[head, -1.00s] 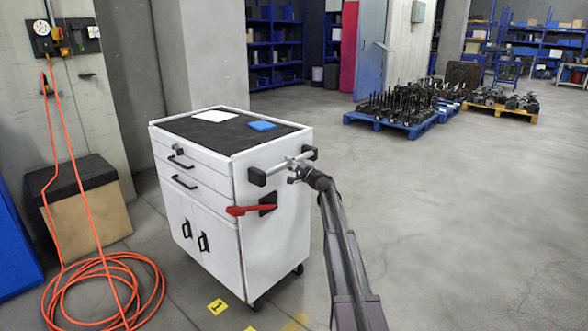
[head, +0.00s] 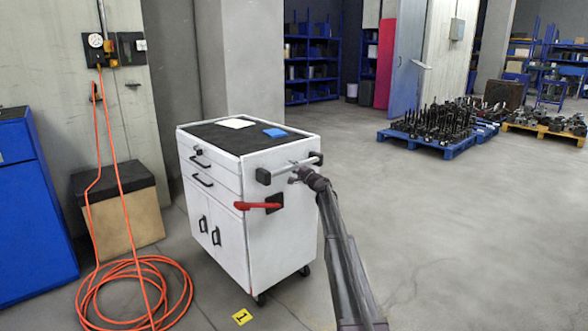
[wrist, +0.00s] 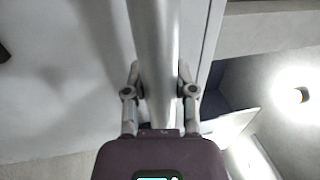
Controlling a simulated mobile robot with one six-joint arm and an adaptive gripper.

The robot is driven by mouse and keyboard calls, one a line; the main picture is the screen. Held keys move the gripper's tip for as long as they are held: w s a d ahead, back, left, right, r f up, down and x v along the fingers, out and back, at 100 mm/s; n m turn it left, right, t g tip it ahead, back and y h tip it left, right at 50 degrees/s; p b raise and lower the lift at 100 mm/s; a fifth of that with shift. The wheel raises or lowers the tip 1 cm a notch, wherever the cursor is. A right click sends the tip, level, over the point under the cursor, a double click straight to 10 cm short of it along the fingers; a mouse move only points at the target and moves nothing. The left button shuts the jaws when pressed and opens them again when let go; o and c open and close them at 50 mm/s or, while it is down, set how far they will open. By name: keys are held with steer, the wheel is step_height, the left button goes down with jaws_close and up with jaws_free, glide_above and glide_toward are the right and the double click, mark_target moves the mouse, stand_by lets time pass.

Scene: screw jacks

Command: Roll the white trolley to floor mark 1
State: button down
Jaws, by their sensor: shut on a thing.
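The white trolley (head: 277,225) stands upright on its castors left of the middle in the head view, with a push bar and a red lever (head: 257,206) on its side. My gripper (head: 299,172) is at the push bar (head: 307,163). In the wrist view my gripper (wrist: 160,85) has a finger on each side of the bar (wrist: 155,40) and is shut on it. Floor mark 1, a yellow tag (head: 242,317), lies on the floor in front of the trolley, at its lower left in the picture.
An orange hose (head: 135,290) lies coiled on the floor left of the trolley. Behind it stand a box with a dark top (head: 125,215) and a blue cabinet (head: 35,220). Loaded pallets (head: 440,147) stand at the back right. The floor on the right is clear.

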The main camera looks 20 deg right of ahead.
steer(key=shift+d, duration=0.2)
steer(key=shift+c, duration=2.1)
jaws_free()
steer(key=shift+w+f, duration=0.1)
steer(key=shift+f, duration=0.05)
